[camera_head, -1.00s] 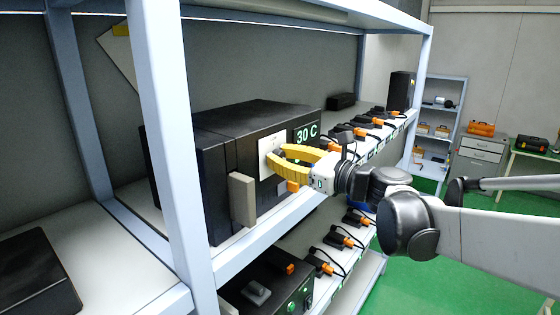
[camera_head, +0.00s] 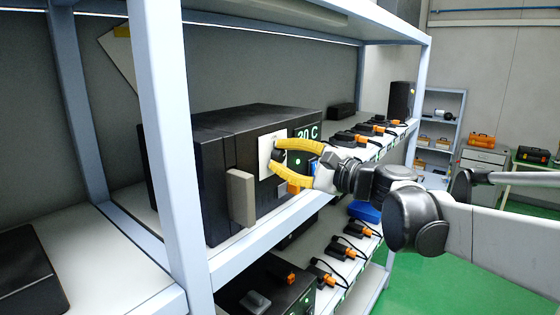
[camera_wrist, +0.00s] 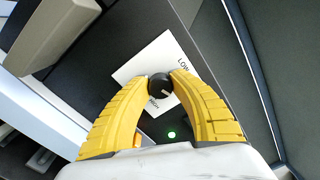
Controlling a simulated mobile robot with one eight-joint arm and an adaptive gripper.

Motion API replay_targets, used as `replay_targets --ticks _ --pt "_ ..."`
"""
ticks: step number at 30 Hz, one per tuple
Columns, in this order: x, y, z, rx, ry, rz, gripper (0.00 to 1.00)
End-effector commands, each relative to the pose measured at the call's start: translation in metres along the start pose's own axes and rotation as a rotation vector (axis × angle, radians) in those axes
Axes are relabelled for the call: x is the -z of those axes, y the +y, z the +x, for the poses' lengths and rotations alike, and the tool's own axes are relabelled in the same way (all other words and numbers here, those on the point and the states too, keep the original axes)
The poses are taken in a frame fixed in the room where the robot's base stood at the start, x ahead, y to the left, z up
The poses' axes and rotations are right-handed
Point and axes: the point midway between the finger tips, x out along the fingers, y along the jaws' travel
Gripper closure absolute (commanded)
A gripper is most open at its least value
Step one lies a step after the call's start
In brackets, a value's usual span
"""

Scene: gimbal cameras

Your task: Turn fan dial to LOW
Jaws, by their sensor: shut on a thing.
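The fan dial (camera_wrist: 160,86) is a small round black knob with a light pointer mark, on a white label plate (camera_wrist: 141,66). In the wrist view the plate reads "LOW" at its upper right and another word, partly hidden, below the knob. The pointer's exact setting is hard to tell. My gripper (camera_wrist: 159,84) has two yellow fingers, shut on the dial from both sides. In the head view my gripper (camera_head: 277,153) reaches the white plate on the front of a black box (camera_head: 225,165), and its fingers hide most of the dial.
A grey handle block (camera_head: 241,197) juts from the box left of the plate. A green-lit "30 C" display (camera_head: 307,133) is right of it. An orange part (camera_head: 294,188) sits below the fingers. A white shelf post (camera_head: 165,130) stands at the left.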

Motion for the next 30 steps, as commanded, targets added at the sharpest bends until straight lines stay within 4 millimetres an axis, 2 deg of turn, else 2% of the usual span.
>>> replay_targets --ticks 30 --pt "0.0014 0.0022 0.0 -0.002 -0.029 -0.948 1.0"
